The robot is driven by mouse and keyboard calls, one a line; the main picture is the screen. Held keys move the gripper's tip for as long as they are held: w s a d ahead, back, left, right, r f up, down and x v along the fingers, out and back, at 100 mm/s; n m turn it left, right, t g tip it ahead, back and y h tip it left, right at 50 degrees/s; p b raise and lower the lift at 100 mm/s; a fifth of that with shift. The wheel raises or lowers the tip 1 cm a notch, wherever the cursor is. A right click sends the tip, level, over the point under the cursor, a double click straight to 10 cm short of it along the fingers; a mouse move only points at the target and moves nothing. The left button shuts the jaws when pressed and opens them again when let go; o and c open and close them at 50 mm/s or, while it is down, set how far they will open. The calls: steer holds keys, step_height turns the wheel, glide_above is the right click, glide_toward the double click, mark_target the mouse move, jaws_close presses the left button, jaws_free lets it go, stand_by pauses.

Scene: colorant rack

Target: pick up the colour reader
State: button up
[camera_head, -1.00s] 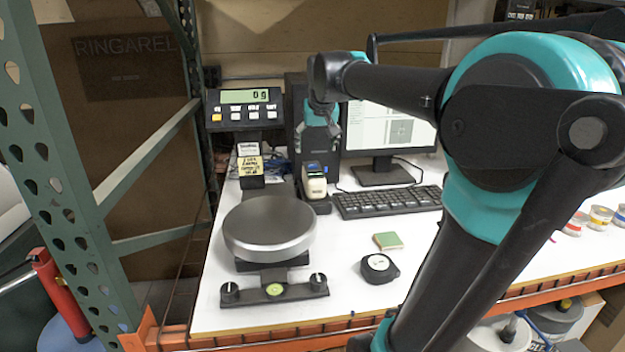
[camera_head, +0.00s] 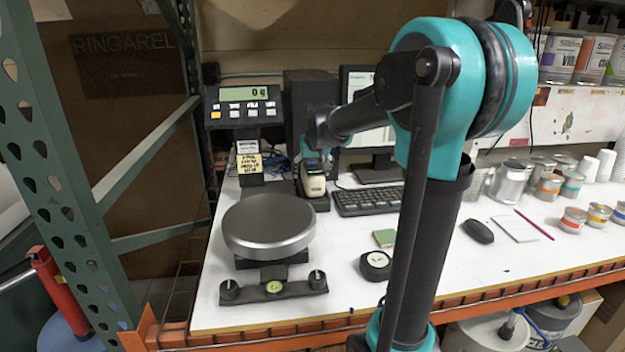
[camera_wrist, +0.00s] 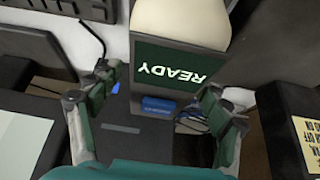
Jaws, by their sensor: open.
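The colour reader (camera_head: 314,186) is a small cream-coloured device with a dark front, standing upright in a black holder on the white bench, just right of the scale. In the wrist view its dark green screen (camera_wrist: 172,68) reads READY upside down, with the cream body above it. My gripper (camera_wrist: 158,98) is open, with one finger at each side of the reader's lower part and gaps between them. In the head view my gripper is largely hidden behind my wrist, right at the reader's top.
The scale's round steel pan (camera_head: 268,226) and its display post (camera_head: 247,105) stand to the left. The keyboard (camera_head: 366,201) and the monitor (camera_head: 360,90) are close on the right.

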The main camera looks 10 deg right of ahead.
steer(key=shift+w+f, duration=0.25)
steer(key=shift+f, duration=0.15)
jaws_close()
stand_by(0.4)
steer(key=shift+r, duration=0.2)
